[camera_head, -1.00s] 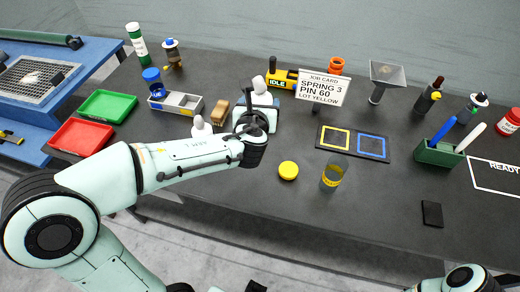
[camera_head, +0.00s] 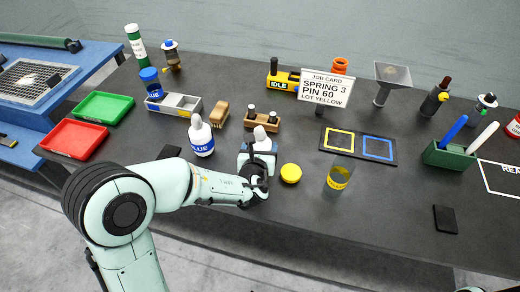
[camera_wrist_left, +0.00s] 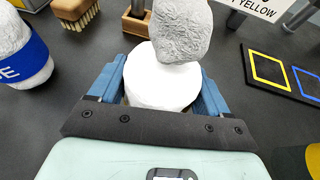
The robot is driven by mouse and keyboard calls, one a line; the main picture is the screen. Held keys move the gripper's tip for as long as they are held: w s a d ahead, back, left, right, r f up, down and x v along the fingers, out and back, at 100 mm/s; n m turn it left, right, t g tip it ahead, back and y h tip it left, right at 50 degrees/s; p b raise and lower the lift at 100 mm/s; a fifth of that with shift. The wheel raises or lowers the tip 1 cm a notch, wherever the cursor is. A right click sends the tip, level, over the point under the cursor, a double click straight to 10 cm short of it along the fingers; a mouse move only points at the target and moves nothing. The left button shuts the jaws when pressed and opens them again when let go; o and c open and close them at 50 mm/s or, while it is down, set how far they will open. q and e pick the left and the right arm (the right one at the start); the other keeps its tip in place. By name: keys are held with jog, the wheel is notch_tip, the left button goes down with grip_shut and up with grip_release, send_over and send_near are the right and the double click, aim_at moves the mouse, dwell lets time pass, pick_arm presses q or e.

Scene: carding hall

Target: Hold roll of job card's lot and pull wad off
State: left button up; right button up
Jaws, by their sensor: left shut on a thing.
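My left gripper (camera_head: 262,160) is shut on a white roll, low over the near part of the bench. In the left wrist view the roll (camera_wrist_left: 158,85) sits between the blue jaws, with a crumpled pale wad (camera_wrist_left: 182,30) touching its top. The wad also shows in the head view (camera_head: 260,134). The held roll's label is hidden by the gripper. Another white roll (camera_head: 201,138) with a blue band reading BLUE stands to the left. The job card (camera_head: 326,88) reads SPRING 3, PIN 60, LOT YELLOW. My right gripper is out of view.
Behind the gripper stands a wooden block (camera_head: 262,121) with dark-topped pegs. A yellow lid (camera_head: 291,173) and a yellow-banded clear jar (camera_head: 340,175) are close on the right. A brush (camera_head: 220,113) lies behind left. A mat with yellow and blue squares (camera_head: 358,144) lies behind right.

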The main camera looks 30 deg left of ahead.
pick_arm(q)
jog(key=shift+f, duration=0.15)
jog(key=o, duration=1.4)
jog(key=shift+o, duration=0.2)
